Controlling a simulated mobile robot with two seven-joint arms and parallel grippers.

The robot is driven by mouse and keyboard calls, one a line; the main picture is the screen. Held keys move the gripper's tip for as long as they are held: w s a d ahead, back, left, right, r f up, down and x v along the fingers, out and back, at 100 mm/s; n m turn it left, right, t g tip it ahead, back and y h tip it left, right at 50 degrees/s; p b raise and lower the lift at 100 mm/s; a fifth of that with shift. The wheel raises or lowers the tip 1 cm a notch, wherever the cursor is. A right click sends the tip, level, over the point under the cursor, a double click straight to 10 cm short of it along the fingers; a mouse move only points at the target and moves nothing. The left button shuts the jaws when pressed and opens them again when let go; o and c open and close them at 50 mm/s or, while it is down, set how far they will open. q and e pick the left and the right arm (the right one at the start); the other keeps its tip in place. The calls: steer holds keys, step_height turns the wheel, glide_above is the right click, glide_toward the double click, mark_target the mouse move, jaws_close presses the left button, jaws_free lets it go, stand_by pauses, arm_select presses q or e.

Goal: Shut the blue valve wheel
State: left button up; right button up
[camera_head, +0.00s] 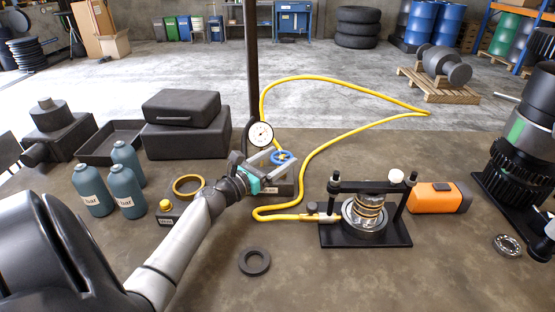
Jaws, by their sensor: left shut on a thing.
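The blue valve wheel (283,157) sits on a small grey valve block near the middle of the bench. A round white-faced pressure gauge (260,134) stands just to its left. My left gripper (278,168) reaches in from the lower left, its teal body beside the valve and its grey fingers at the wheel. It is shut on the wheel; the fingers hide part of the valve block. A yellow hose (330,144) runs from the valve area to a black press fixture (366,235). My right gripper is not in view.
Several blue-grey bottles (124,165) and black cases (182,137) stand at the left. A black ring (254,261) lies at the front. An orange box (436,197) and a tall dark gear assembly (520,148) are at the right. The front middle of the bench is mostly clear.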

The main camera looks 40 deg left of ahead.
mark_target(278, 159)
arm_select(q)
steer(key=o, duration=1.2)
step_height(278, 159, up, 20)
steer(key=p, duration=1.2)
steer(key=shift+p, duration=0.4)
steer(key=shift+c, duration=0.3)
